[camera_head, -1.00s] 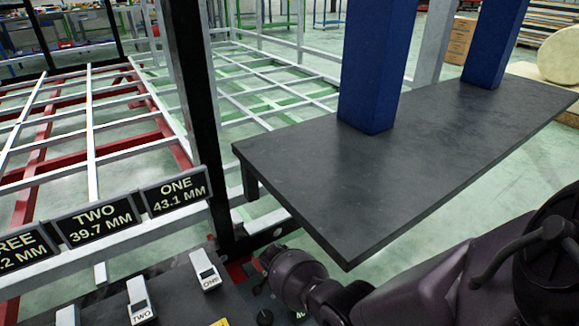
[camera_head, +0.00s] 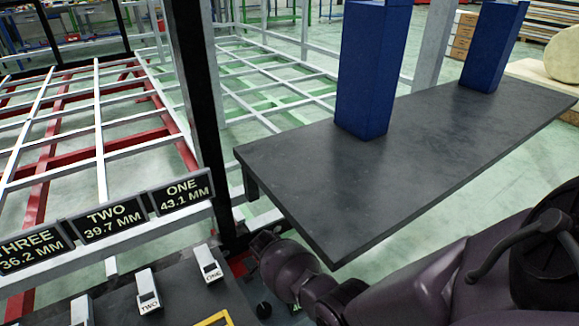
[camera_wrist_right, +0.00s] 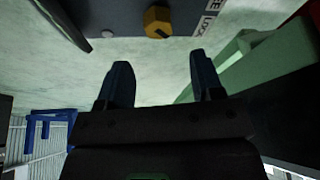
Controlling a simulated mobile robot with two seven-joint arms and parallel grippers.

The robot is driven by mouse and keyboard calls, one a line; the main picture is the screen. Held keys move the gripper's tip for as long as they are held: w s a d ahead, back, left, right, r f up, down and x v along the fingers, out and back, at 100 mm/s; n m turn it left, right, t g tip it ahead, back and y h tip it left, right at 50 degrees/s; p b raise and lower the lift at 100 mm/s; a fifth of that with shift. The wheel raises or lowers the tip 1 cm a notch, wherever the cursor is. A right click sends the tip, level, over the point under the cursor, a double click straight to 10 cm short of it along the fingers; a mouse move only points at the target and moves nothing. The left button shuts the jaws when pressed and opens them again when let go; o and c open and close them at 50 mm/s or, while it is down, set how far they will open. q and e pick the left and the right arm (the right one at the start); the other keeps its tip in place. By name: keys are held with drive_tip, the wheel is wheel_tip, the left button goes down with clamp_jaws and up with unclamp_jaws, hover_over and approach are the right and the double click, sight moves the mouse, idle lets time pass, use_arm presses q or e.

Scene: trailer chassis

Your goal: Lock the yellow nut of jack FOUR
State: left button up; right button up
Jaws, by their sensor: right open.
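In the right wrist view, a yellow nut (camera_wrist_right: 157,22) sits on a dark panel at the top of the picture. In the head view, the displays read THREE 36.2 MM (camera_head: 33,250), TWO 39.7 MM and ONE 43.1 MM; no jack FOUR label shows. My left gripper is not in view.
A dark table (camera_head: 400,160) with two blue posts (camera_head: 372,75) stands right of a black upright (camera_head: 203,110). White levers marked ONE (camera_head: 208,263) and TWO (camera_head: 148,290) sit on a dark panel below. A green beam (camera_wrist_right: 240,60) lies right of my fingers.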

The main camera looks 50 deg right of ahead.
use_arm(q)
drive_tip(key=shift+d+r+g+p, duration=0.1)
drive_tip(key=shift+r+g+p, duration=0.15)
drive_tip(key=shift+p, duration=0.4)
use_arm(e)
drive_tip(key=v, duration=0.4)
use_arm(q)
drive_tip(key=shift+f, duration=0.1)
use_arm(e)
drive_tip(key=shift+s+f, duration=0.1)
drive_tip(key=shift+f, duration=0.05)
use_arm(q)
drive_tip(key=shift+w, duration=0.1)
use_arm(e)
drive_tip(key=shift+d, duration=0.1)
